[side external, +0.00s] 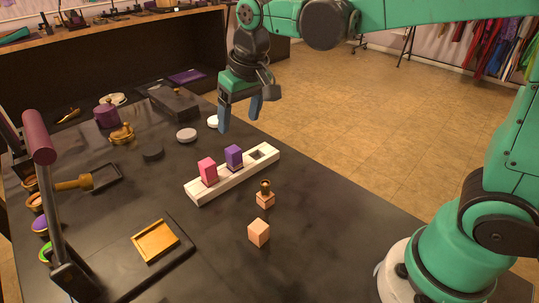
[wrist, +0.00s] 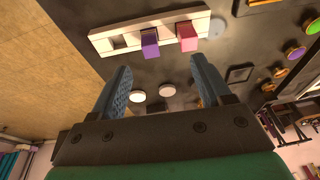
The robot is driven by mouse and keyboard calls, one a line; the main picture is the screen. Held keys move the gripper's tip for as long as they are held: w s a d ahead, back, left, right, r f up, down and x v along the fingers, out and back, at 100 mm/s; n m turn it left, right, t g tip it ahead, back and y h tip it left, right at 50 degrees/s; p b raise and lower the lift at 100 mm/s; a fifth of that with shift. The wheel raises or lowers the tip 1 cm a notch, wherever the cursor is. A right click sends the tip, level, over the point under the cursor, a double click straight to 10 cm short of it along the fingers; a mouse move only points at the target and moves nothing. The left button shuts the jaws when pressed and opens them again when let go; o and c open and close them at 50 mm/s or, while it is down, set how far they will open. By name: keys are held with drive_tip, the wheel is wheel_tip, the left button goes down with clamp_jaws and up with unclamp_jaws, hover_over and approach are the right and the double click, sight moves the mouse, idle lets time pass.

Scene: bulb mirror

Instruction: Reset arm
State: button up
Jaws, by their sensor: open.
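My gripper (side external: 239,114) is open and empty, held in the air above the far part of the dark table (side external: 330,240). In the wrist view its two blue fingers (wrist: 157,85) are spread wide with nothing between them. A white block rack (side external: 233,180) lies below and in front of the gripper, apart from it. A pink block (side external: 207,170) and a purple block (side external: 234,156) stand in the rack, and its far-right square slot is empty. The rack also shows at the top of the wrist view (wrist: 105,41).
A peach cube (side external: 258,232) and a similar block with a brass knob (side external: 265,193) stand right of the rack. A lever (side external: 50,190) rises at left beside a gold tray (side external: 155,241). White discs, a purple pot (side external: 106,115) and a dark box (side external: 174,102) sit farther back.

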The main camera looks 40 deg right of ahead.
drive_tip(key=s+d+f+t, duration=0.2)
drive_tip(key=s+d+t, duration=0.2)
drive_tip(key=s, duration=0.6)
drive_tip(key=shift+d, duration=0.35)
